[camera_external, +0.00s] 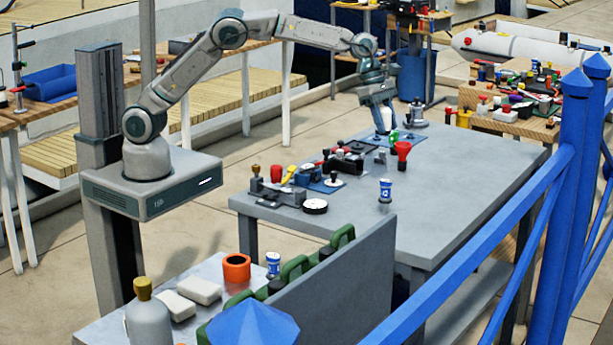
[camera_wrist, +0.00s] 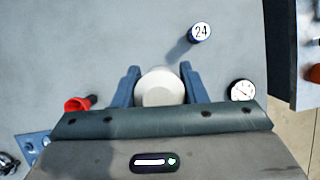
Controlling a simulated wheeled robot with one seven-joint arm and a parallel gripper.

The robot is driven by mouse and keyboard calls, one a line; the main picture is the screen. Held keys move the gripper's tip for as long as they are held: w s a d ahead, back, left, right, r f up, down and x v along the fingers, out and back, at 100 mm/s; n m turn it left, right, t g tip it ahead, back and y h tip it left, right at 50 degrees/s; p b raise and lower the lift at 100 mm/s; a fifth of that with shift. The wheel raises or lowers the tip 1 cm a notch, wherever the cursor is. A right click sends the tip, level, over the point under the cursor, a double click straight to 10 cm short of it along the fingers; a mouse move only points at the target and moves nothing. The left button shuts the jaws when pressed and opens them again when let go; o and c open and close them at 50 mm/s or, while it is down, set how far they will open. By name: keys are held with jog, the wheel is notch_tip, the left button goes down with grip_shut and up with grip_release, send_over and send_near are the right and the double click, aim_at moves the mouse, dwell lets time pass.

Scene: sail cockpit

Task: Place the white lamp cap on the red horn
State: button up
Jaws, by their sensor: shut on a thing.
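My gripper (camera_external: 382,108) is shut on the white lamp cap (camera_external: 386,120) and holds it above the far part of the grey table. In the wrist view the round, pale cap (camera_wrist: 162,88) sits between the two blue fingers (camera_wrist: 160,84). The red horn (camera_external: 403,150) stands on the table, below and slightly right of the cap in the external view, its wide mouth upward. In the wrist view the horn (camera_wrist: 78,103) is left of the gripper, apart from the cap, its lower part partly hidden by the gripper body.
A blue mat (camera_external: 408,139) with small parts lies behind the horn. Dark clamps and fittings (camera_external: 346,160) crowd the table's left side. A blue-and-white can (camera_external: 385,190) stands near the front. A round gauge (camera_wrist: 242,91) shows right of the gripper. The table's right side is clear.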

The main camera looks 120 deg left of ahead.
jog(key=s+a+r+n+p, duration=0.1)
jog(key=s+a+r+p, duration=0.1)
jog(key=a, duration=0.7)
jog(key=p, duration=0.3)
send_over(410, 146)
jog(key=s, duration=0.2)
jog(key=shift+y, duration=0.3)
notch_tip(410, 146, down, 7)
jog(key=shift+w+f, duration=0.1)
jog(key=shift+w, duration=0.05)
jog(key=shift+a+f, duration=0.15)
jog(key=shift+f, duration=0.05)
jog(key=shift+f+p, duration=0.55)
jog(key=shift+f, duration=1.4)
jog(key=shift+f, duration=0.15)
jog(key=o, duration=1)
jog(key=shift+c, duration=0.2)
